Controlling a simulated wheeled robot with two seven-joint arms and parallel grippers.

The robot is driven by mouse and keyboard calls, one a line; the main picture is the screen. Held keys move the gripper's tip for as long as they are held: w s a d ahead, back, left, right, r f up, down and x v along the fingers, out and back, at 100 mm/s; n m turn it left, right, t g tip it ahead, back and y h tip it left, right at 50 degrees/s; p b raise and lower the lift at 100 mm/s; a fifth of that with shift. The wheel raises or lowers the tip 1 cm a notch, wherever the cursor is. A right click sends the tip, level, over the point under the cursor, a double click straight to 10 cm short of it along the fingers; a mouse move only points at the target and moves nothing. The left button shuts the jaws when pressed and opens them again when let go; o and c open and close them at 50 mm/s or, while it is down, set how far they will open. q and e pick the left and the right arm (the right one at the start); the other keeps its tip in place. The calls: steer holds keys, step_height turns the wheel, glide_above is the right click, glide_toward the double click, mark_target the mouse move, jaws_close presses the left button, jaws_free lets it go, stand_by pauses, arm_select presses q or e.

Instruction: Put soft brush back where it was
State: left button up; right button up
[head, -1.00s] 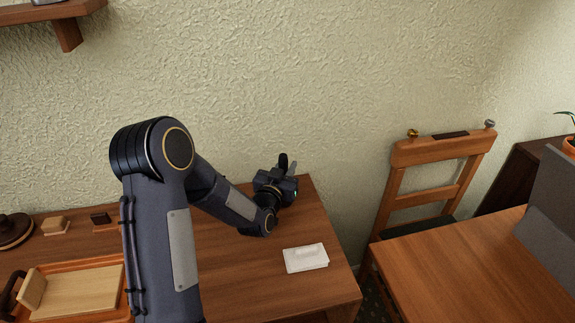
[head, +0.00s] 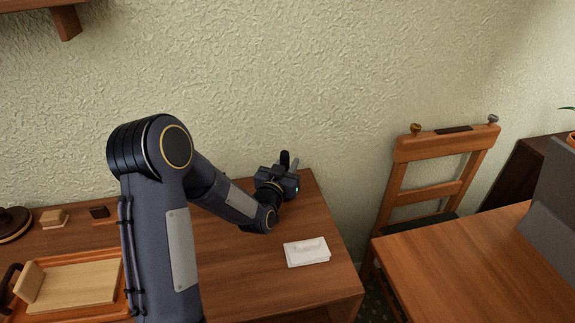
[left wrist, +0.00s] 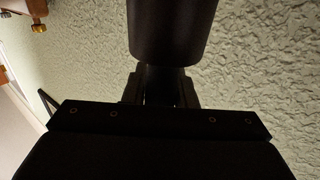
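My left gripper (head: 289,166) is raised above the far right part of the wooden table, near the wall, with its fingers pointing up. In the left wrist view a dark, round-ended cylinder (left wrist: 172,32) with a narrower neck sits between the fingers. I take it to be the soft brush, though its bristles cannot be made out. The gripper looks shut on its neck. In the head view it is small and dark against the fingers. My right gripper is not in view.
A white block (head: 306,252) lies on the table (head: 240,285) near its right edge. At left are an orange tray (head: 75,259) with a pale board, small blocks (head: 54,218) and a dark round stand (head: 12,224). A wooden chair (head: 437,143) stands right, beside another table (head: 460,265).

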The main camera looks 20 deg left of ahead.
arm_select(q)
steer(key=o, duration=0.3)
steer(key=shift+r+p, duration=0.65)
steer(key=shift+p, duration=0.25)
steer(key=shift+s, duration=0.2)
steer(key=s+d+g+h, duration=0.1)
steer(key=s+g, duration=0.3)
steer(key=s, duration=0.8)
steer(key=s+d+r+g+h+b, duration=0.1)
steer(key=s+d+g, duration=0.3)
steer(key=s, duration=0.8)
steer(key=s+d+g+h+b, duration=0.1)
steer(key=s+d+g+h, duration=0.1)
steer(key=s, duration=1)
steer(key=shift+s+d+r+n+g+h, duration=0.15)
steer(key=shift+d+n+g+h, duration=0.1)
steer(key=shift+g, duration=0.35)
steer(key=shift+s+d+r+n+g+h, duration=0.15)
steer(key=shift+g+h, duration=0.1)
steer(key=shift+g, duration=0.35)
